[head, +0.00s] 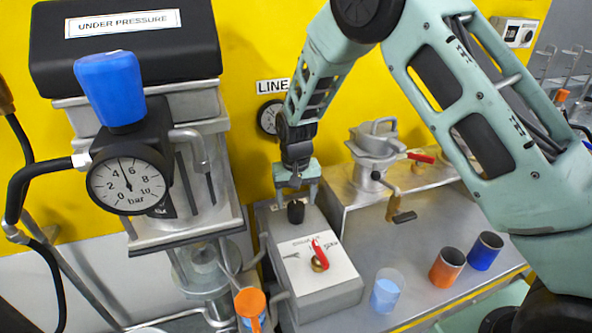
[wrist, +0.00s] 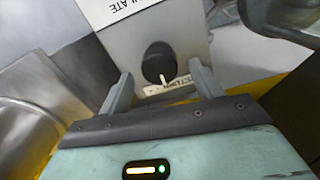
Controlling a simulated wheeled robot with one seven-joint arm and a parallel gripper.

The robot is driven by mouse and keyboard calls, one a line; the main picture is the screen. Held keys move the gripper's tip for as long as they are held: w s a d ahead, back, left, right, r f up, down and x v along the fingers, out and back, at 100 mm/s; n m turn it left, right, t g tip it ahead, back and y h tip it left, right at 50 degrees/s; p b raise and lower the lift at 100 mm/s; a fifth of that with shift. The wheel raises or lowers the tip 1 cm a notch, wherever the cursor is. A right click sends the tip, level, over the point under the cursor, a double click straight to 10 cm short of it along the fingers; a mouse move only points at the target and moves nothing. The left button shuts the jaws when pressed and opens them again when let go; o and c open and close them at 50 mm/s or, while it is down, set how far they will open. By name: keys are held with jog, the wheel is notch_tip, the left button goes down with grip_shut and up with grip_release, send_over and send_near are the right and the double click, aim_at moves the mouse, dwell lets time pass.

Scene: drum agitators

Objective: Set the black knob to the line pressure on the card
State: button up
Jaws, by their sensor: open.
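The black knob (head: 296,211) sits on the near-wall end of a grey box (head: 318,300), just below my gripper (head: 297,188). In the wrist view the round knob (wrist: 158,62) has a white pointer mark facing the bottom of the picture. My gripper (wrist: 163,88) is open, with one finger on each side of the knob and gaps visible; I see no contact. The large gauge (head: 128,181) at left reads between 4 and 6 bar. A smaller gauge (head: 268,117) under a "LINE" sign is partly hidden by my arm. I cannot make out a card with a pressure.
A red lever (head: 319,254) stands on the white plate of the box. A clear cup with blue contents (head: 387,290), an orange cup (head: 447,267) and a blue cup (head: 485,251) stand to the right. A blue-capped press unit (head: 110,88) rises at left.

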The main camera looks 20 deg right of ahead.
aim_at(296, 205)
notch_tip(296, 205, up, 16)
jog(key=b, duration=0.2)
dwell(0.4)
jog(key=s+a+n+y, duration=0.15)
jog(key=s+a, duration=0.25)
jog(key=s, duration=0.5)
jog(key=s+a+n, duration=0.3)
jog(key=s+a, duration=0.1)
jog(key=s, duration=0.5)
jog(key=s+d+f+n, duration=0.1)
jog(key=s+n, duration=0.3)
jog(key=s, duration=1.1)
jog(key=shift+s+d+f+n+h, duration=0.35)
jog(key=shift+f+h, duration=0.1)
